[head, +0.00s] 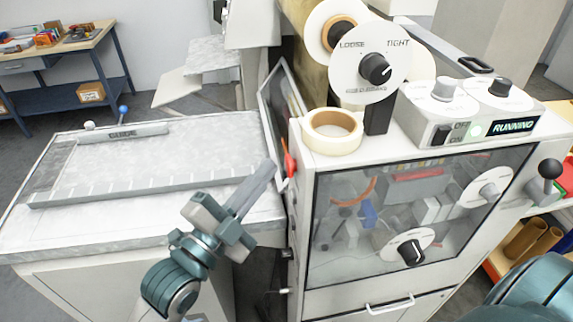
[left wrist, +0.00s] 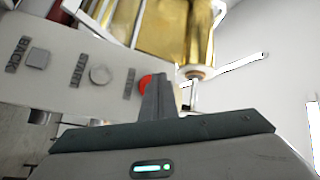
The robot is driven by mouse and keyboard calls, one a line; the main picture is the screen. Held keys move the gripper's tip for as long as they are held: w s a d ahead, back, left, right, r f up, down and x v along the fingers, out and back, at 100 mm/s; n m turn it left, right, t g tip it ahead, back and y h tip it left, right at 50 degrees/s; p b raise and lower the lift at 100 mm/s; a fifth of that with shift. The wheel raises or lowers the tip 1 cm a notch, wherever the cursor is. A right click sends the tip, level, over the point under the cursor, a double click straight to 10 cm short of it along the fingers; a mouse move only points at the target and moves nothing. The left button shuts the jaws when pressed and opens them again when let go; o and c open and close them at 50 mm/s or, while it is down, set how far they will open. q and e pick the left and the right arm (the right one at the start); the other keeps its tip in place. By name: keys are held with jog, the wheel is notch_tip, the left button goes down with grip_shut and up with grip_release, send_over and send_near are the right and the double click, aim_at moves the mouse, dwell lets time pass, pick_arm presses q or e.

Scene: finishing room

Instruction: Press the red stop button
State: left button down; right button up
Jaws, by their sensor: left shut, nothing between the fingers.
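The red stop button (head: 290,165) sticks out from the left side of the machine, just below the open dark-framed panel. In the left wrist view the red button (left wrist: 145,81) is at the end of a row of controls, partly hidden behind my fingers. My left gripper (head: 268,170) is shut and empty, its fingertips just left of the button in the head view. In the left wrist view the fingertips (left wrist: 158,80) overlap the button's right part. I cannot tell whether they touch it. My right gripper is out of view.
A square button (left wrist: 38,58) and a round pale button (left wrist: 100,75) share the panel with the red one. A tape roll (head: 332,131) lies on the machine's top edge. The pale feed table (head: 150,215) with its guide fills the left. A gold film roll (left wrist: 180,35) is beyond the panel.

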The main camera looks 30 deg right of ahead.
pick_arm(q)
jog(key=shift+s+d, duration=0.1)
jog(key=shift+d, duration=0.05)
dwell(0.5)
jog(key=shift+d, duration=0.25)
jog(key=shift+s+d+p, duration=0.15)
jog(key=shift+d+p, duration=0.2)
jog(key=shift+d, duration=0.05)
dwell(0.9)
jog(key=shift+a, duration=0.2)
jog(key=shift+w+a, duration=0.2)
jog(key=shift+a, duration=0.4)
dwell(0.3)
jog(key=shift+w+a, duration=0.25)
jog(key=shift+a, duration=0.55)
jog(key=shift+w+a, duration=0.2)
jog(key=shift+a, duration=0.6)
jog(key=shift+w+a, duration=0.25)
jog(key=shift+a, duration=0.55)
